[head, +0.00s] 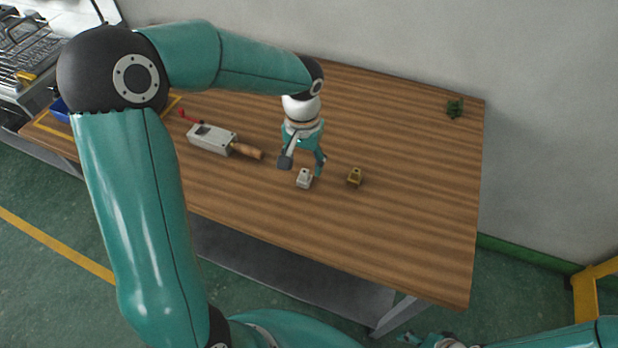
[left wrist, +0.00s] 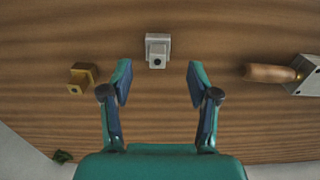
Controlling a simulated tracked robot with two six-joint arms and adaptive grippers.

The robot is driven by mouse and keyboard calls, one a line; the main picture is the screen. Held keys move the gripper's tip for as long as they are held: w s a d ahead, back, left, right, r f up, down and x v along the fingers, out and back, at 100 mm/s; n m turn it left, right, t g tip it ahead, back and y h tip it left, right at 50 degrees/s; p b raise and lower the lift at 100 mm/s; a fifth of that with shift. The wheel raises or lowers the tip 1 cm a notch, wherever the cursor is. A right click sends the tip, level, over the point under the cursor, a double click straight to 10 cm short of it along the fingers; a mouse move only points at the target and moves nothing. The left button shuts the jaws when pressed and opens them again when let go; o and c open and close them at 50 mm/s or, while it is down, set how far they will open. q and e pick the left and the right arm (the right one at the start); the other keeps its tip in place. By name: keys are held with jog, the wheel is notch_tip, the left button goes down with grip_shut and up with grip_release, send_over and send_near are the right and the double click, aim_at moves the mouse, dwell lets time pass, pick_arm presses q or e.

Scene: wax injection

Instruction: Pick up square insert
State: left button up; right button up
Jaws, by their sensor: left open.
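A small light-grey block with a square base and a raised part with a dark hole (head: 304,178) sits on the wooden table. It also shows in the left wrist view (left wrist: 157,50), centred just beyond the fingertips. A similar brass-coloured block (head: 355,176) stands to its right, and it is at the left in the left wrist view (left wrist: 82,78). I cannot tell by name which is the square insert. My left gripper (head: 304,163) is open and empty, close by the grey block, its fingers spread wider than it (left wrist: 160,80). My right gripper (head: 428,340) is partly visible at the bottom edge.
A grey box-shaped tool (head: 212,138) with a wooden handle (head: 247,151) lies left of my left gripper. A small dark-green object (head: 455,107) is at the far right of the table (head: 400,225). The table's right side is mostly clear. A wall stands behind.

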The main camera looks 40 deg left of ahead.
aim_at(305, 171)
pick_arm(q)
jog(key=shift+d+f, duration=0.2)
jog(key=shift+f, duration=1.6)
grip_shut()
